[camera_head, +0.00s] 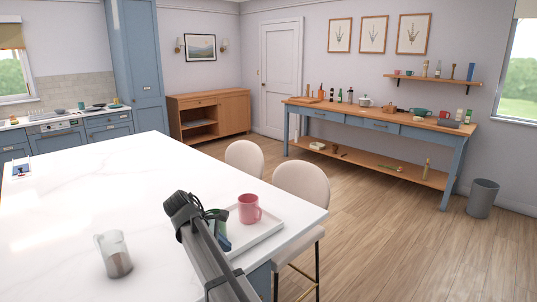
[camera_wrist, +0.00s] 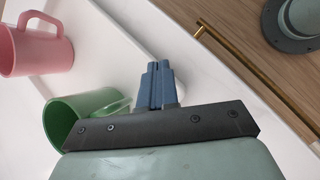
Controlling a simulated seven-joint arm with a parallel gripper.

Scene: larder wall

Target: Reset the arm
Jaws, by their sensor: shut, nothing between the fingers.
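My gripper (camera_wrist: 158,70) shows in the wrist view with its blue fingers pressed together and nothing between them. In the head view its end (camera_head: 222,241) is over the near side of a white tray (camera_head: 262,238) on the island. A pink mug (camera_head: 249,209) stands on the tray; it is also at the upper left of the wrist view (camera_wrist: 40,45). A green mug (camera_wrist: 60,125) is just left of the fingers in the wrist view, partly hidden by the gripper body. In the head view my arm hides most of it.
A glass jug (camera_head: 115,255) with dark contents stands left of my arm on the white island top (camera_head: 90,190). Two pale stools (camera_head: 302,183) stand along its far side. The wooden workbench (camera_head: 375,122) by the wall is distant. The island's middle is clear.

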